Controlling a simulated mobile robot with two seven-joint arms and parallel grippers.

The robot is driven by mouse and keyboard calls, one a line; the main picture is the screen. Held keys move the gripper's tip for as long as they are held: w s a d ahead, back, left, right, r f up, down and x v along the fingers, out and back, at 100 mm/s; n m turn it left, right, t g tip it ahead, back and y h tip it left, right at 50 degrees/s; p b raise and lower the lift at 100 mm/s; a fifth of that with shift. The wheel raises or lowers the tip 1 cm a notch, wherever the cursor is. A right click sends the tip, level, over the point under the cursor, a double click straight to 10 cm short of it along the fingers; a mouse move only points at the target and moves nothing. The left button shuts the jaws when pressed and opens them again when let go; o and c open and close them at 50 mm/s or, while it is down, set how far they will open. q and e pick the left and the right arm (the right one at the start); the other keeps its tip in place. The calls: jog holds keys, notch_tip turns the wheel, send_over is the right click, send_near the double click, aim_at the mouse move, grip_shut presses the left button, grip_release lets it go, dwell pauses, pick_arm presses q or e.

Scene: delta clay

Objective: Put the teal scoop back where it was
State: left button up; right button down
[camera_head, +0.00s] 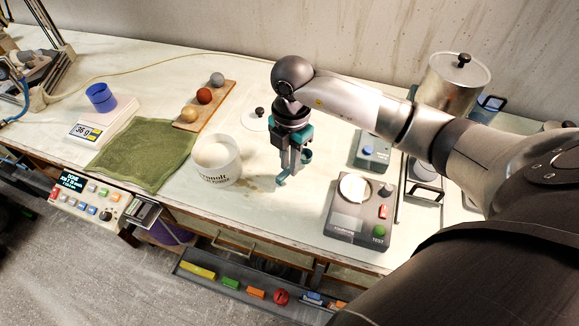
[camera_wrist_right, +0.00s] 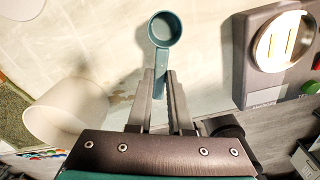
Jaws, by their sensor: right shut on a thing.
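The teal scoop shows in the head view (camera_head: 307,154) and in the right wrist view (camera_wrist_right: 165,30). My right gripper (camera_head: 291,170) points down at the middle of the table and is shut on the scoop's handle. In the wrist view its fingertips (camera_wrist_right: 163,88) pinch the handle, with the round cup beyond them. The scoop is between the white tub and the grey tester. I cannot tell whether it touches the tabletop. The white tub (camera_head: 216,175) with printed lettering stands just left of the gripper and holds pale material. My left gripper is not in view.
A grey tester (camera_head: 345,228) with a round pale pad stands to the right. A white lid (camera_head: 255,121) lies behind the tub. A green cloth (camera_head: 145,150), a board with three balls (camera_head: 213,100), and scales with a blue cup (camera_head: 100,97) are left. An open drawer (camera_head: 215,275) juts out below.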

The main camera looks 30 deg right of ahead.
jog(key=shift+f, duration=1)
jog(key=shift+f, duration=0.2)
jog(key=c, duration=0.8)
grip_release()
jog(key=shift+c, duration=0.2)
jog(key=shift+r, duration=0.1)
notch_tip(320, 180, up, 12)
jog(key=shift+d+r+p, duration=0.15)
jog(key=shift+p, duration=0.3)
